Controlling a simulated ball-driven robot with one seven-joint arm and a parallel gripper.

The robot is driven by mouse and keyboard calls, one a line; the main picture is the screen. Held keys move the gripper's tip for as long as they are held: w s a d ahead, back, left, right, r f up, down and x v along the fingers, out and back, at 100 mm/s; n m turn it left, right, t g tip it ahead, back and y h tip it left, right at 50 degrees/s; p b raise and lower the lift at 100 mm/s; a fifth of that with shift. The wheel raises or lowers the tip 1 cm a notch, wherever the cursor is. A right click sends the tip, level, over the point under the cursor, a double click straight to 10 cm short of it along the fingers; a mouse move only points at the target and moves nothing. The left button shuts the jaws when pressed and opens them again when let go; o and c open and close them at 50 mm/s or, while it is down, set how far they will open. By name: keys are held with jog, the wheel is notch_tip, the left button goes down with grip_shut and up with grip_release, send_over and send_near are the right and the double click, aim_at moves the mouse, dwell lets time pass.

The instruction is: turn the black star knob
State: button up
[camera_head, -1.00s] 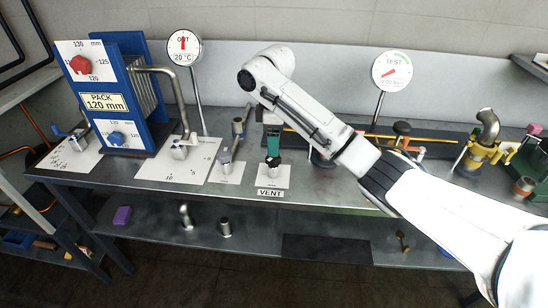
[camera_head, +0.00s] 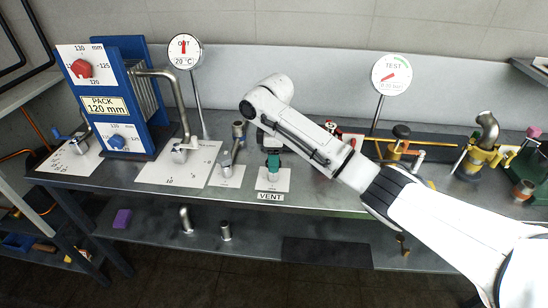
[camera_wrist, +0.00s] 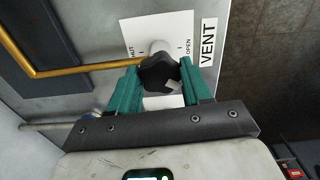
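The black star knob (camera_wrist: 158,73) sits on a pale stem over a white card marked OPEN, beside the VENT label (camera_wrist: 208,42). My gripper (camera_wrist: 160,66) has its two teal fingers on either side of the knob, pointing down at the panel. The fingers are apart with the knob between their tips. I cannot tell whether both fingers press on it. In the head view my gripper (camera_head: 272,160) is low over the VENT card (camera_head: 273,180) and mostly hides the knob.
A lever valve (camera_head: 227,165) stands close to the left of the VENT card. A brass rod (camera_wrist: 80,68) runs close to the knob. The blue plate pack (camera_head: 130,95) is at the left. Yellow and green fittings (camera_head: 480,155) are at the right.

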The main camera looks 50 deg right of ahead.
jog(key=c, duration=0.6)
